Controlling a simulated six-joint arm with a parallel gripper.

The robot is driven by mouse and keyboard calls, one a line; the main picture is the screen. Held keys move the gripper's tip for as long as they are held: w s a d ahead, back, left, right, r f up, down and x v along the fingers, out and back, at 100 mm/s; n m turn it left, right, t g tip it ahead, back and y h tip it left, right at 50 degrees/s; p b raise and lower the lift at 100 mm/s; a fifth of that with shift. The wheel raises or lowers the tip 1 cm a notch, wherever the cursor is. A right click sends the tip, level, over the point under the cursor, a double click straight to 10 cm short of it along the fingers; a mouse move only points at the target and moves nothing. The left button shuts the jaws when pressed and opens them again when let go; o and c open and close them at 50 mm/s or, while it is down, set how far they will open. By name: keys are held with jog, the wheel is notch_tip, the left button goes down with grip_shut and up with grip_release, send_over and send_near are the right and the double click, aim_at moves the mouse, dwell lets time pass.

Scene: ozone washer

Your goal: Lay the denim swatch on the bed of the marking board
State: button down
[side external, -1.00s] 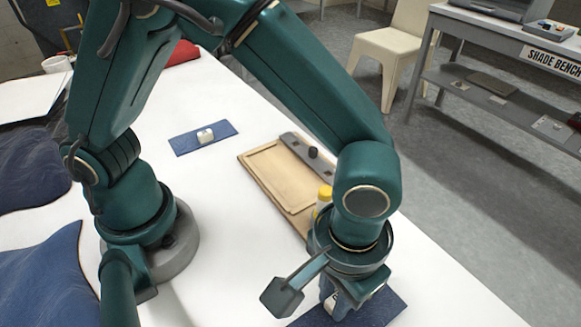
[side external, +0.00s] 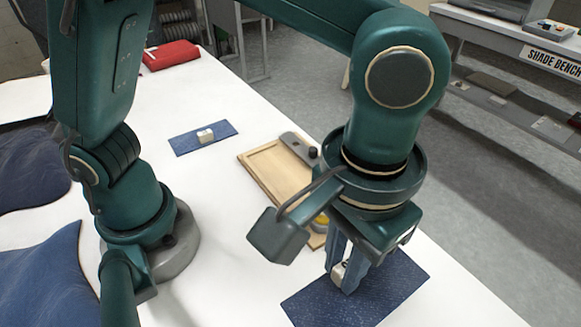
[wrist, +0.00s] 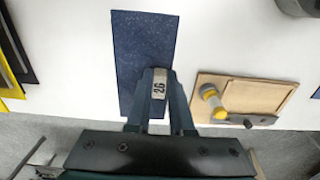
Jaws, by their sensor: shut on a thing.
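My gripper (side external: 346,270) is shut on the pale tag block (wrist: 158,87), marked "26", of a dark blue denim swatch (side external: 385,292). In the wrist view the swatch (wrist: 143,45) stretches out flat beyond my fingers. It appears held above the white table, though the gap is hard to judge. The wooden marking board (side external: 253,171) lies behind my gripper in the side view, partly hidden by my arm. In the wrist view the board (wrist: 285,84) is right of my gripper, its shallow bed partly visible. A grey bar with a dark knob (side external: 313,152) runs along one edge.
Another blue swatch with a pale block (side external: 184,143) lies on the table. A red pouch (side external: 172,55) sits farther back. White table is clear between board and my base.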

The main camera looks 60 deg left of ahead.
notch_tip(320, 180, up, 6)
jog(key=shift+r, duration=0.25)
jog(key=w+a+n, duration=0.6)
jog(key=a+n, duration=0.1)
jog(key=a, duration=0.2)
jog(key=n, duration=1.1)
send_over(278, 181)
jog(key=shift+f, duration=2.4)
jog(key=shift+f, duration=5.4)
